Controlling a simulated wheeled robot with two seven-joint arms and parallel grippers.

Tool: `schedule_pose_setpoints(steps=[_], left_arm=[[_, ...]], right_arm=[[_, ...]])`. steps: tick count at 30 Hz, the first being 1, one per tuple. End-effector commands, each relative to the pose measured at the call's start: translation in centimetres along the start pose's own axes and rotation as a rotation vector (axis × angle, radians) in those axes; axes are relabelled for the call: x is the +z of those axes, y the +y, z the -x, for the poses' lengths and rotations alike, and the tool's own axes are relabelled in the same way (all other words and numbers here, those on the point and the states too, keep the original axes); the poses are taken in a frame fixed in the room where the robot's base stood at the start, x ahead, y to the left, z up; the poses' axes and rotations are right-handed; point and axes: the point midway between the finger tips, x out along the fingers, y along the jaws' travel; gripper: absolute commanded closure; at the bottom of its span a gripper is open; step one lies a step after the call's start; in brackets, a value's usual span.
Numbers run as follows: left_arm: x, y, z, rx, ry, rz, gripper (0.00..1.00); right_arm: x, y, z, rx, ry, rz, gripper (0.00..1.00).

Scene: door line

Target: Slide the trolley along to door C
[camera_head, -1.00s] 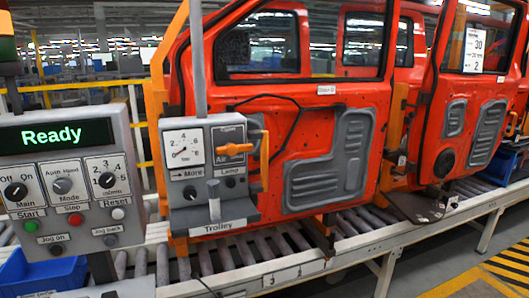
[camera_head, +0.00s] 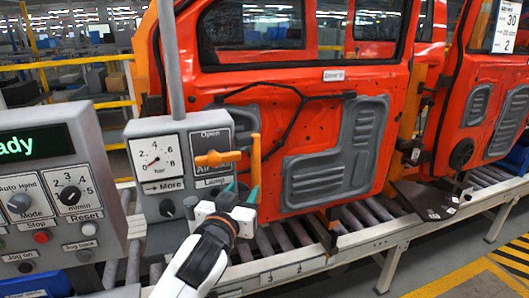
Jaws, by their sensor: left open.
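The trolley's grey box (camera_head: 150,190) hangs on a grey pole in front of the red door line. It has a gauge (camera_head: 157,157), an orange lever (camera_head: 216,158) lying level, and a slim upright orange bar (camera_head: 256,158) at its right edge. My left gripper (camera_head: 241,192), with teal fingertips, is open in front of the box's lower right part, just below the lever and beside the foot of the bar. I cannot tell whether it touches anything. The door label (camera_head: 333,75) is too small to read. My right gripper is out of view.
A control panel (camera_head: 104,215) with a green display and knobs stands at the left, cut by the frame. Red doors (camera_head: 300,130) stand on a roller conveyor (camera_head: 330,262). Yellow striped floor (camera_head: 470,280) lies at the lower right.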

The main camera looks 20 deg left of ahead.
Motion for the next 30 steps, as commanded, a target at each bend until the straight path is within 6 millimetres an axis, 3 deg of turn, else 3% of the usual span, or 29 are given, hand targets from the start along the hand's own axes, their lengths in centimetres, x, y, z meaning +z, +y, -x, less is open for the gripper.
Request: schedule_pose_setpoints(steps=[5, 12, 16, 25, 30], left_arm=[[0.6, 0.0, -0.4, 0.000, -0.008, 0.003, 0.57], [0.9, 0.0, -4.5, 0.001, -0.007, 0.002, 0.57], [0.9, 0.0, -7.2, 0.002, -0.006, 0.001, 0.57], [0.7, -0.1, -11.1, 0.000, -0.008, 0.002, 0.57], [0.5, -0.1, -11.8, 0.000, -0.007, 0.003, 0.57]], right_arm=[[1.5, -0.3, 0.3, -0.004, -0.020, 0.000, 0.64], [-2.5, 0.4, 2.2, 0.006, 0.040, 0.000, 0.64], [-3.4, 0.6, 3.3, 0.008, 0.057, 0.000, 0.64], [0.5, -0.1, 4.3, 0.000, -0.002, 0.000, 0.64], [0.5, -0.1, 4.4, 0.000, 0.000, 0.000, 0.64]])
